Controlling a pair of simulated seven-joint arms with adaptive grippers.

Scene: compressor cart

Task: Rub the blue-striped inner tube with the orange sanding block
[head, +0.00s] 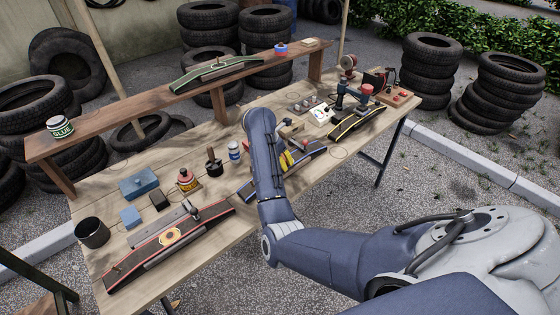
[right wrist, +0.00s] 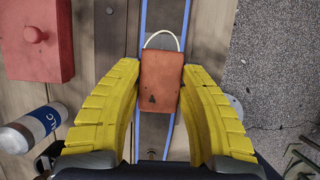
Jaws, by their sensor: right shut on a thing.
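The blue-striped inner tube (head: 313,153) lies on the workbench under my right forearm, which hides part of it. In the right wrist view the tube (right wrist: 165,18) runs up the picture, dark with blue edges. My right gripper's yellow fingers (head: 287,160) are over the tube. In the right wrist view the right gripper (right wrist: 161,75) is shut on the orange sanding block (right wrist: 160,82), which is over the tube between its blue edges. Whether the block touches the tube is hard to tell. A white curved line (right wrist: 162,33) shows just beyond the block. My left gripper is not in view.
A raised shelf (head: 150,103) runs along the back.

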